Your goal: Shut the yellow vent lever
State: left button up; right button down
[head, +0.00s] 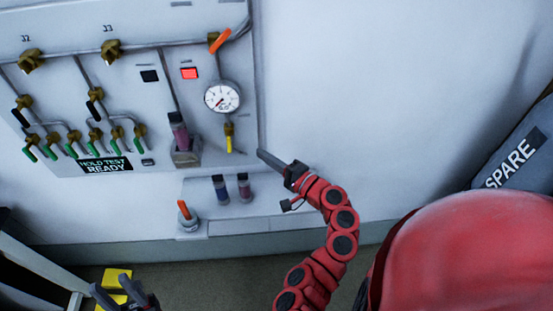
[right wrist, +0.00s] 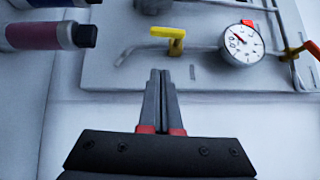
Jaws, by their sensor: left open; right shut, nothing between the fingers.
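The yellow vent lever (head: 229,143) hangs on a brass valve below the round pressure gauge on the wall panel. In the right wrist view the lever (right wrist: 166,32) lies roughly along its pipe, pointing away from the gauge. My right gripper (head: 261,153) is shut and empty, its tips to the right of the lever and a little lower. In the right wrist view its fingertips (right wrist: 160,72) show below the lever, with a gap between. My left gripper (head: 122,293) is open at the bottom left, far from the panel, partly cut off by the frame edge.
The gauge (head: 222,97) and an orange lever (head: 220,41) sit above the vent valve. A purple-filled vial (head: 179,130) stands in a holder to its left. Several green-handled valves line the left. Bare wall (head: 340,100) is free to the right.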

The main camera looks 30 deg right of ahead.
aim_at(229, 145)
jog(key=w+a+p, duration=0.2)
jog(key=w+a, duration=0.2)
jog(key=a, duration=0.1)
jog(key=shift+r+p, duration=0.15)
jog(key=shift+p, duration=0.2)
jog(key=shift+w, duration=0.1)
